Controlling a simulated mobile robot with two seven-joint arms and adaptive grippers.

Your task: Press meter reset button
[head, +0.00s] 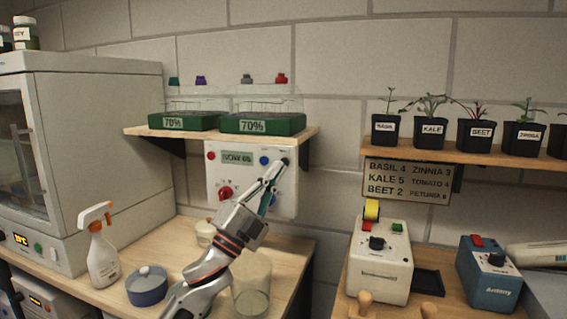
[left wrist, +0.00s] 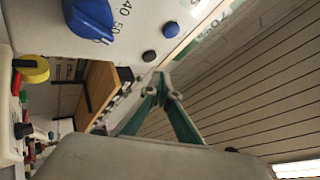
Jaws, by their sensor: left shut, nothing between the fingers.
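The white meter box (head: 237,180) hangs on the wall under the small shelf, with a display (head: 237,158) reading about "NOW 46". It has a red button (head: 211,155), a blue button (head: 264,160), a dark button (head: 285,161) and a red knob (head: 225,193). No reset label is readable. My left gripper (head: 281,165) is shut and empty, its tips at the dark button. In the left wrist view, the fingertips (left wrist: 161,76) are close to the dark button (left wrist: 149,56); contact cannot be told. The blue button (left wrist: 170,31) and a large blue knob (left wrist: 92,18) lie beyond.
Green 70% trays (head: 262,123) sit on the shelf above the meter. A spray bottle (head: 102,250), blue pot (head: 147,286) and glass jar (head: 251,290) stand on the bench below. A cream device (head: 380,265) and blue device (head: 488,275) stand at right.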

